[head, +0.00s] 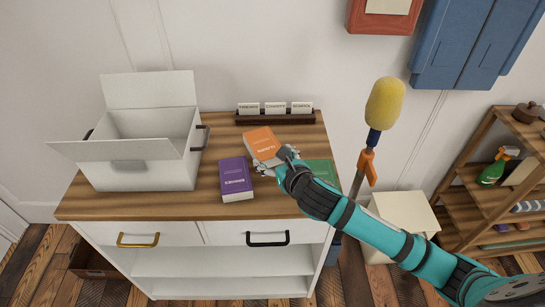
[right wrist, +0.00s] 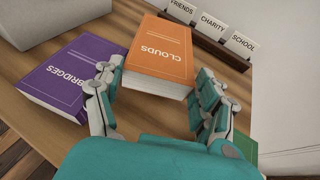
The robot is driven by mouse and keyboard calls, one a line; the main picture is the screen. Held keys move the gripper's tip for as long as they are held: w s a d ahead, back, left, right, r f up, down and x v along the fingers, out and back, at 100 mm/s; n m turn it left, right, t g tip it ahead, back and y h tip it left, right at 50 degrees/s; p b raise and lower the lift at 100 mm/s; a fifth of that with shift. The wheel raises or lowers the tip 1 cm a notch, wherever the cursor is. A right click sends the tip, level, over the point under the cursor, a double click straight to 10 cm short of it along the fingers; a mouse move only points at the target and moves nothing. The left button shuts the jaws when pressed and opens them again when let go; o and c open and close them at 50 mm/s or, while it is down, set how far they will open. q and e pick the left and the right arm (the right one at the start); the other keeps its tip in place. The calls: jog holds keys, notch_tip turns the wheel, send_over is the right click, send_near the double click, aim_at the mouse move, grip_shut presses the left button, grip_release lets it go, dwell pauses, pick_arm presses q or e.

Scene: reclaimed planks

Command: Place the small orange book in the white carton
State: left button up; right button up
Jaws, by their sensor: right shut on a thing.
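The orange book (head: 262,142), titled "CLOUDS" in the right wrist view (right wrist: 162,50), is between the fingers of my right gripper (head: 272,160). That gripper (right wrist: 158,80) is shut on the near part of the book. I cannot tell whether the book still touches the dresser top. The white carton (head: 140,174) stands on the dresser to the left of the book, its flaps open and its inside looking empty. A pale corner, probably of the carton (right wrist: 45,20), shows at the upper left of the right wrist view. My left gripper is not in view.
A purple book (head: 236,176) lies between carton and gripper. A green book (head: 319,173) lies partly hidden behind my right arm. A dark rack with cards (head: 275,117) stands at the back of the wooden dresser top (head: 150,204). A yellow duster (head: 385,103) stands right of the dresser.

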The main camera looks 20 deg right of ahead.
aim_at(276, 149)
jog(key=w, duration=0.1)
jog(key=w+d, duration=0.1)
jog(key=w, duration=0.2)
jog(key=shift+w+d+f, duration=0.15)
jog(key=shift+w+f, duration=0.1)
jog(key=shift+f, duration=1.65)
jog(key=shift+s, duration=0.1)
jog(key=o, duration=1.3)
jog(key=shift+f, duration=0.15)
